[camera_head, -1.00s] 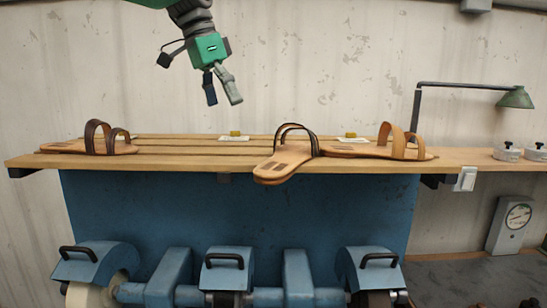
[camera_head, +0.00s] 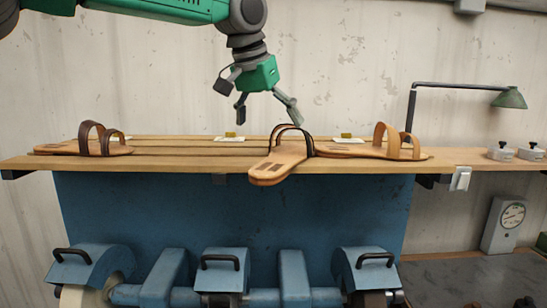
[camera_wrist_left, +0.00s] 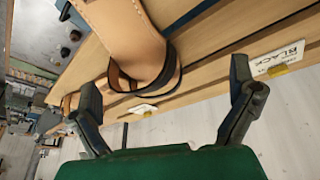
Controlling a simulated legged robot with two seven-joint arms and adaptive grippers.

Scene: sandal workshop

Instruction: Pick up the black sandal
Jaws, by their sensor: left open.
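The black sandal (camera_head: 280,165) has a tan sole and dark, black-edged straps. In the left wrist view the sandal's strap loop (camera_wrist_left: 150,75) shows between the spread fingers, apart from both as far as I can tell. A card reading BLACK (camera_wrist_left: 280,58) lies beside it. My right gripper is not in view.
A dark-brown-strapped sandal (camera_head: 85,148) lies at the left and a tan-strapped one (camera_head: 390,150) close on the right. A green lamp (camera_head: 508,98) is at the right. Blue grinding machinery (camera_head: 220,275) stands below the bench front.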

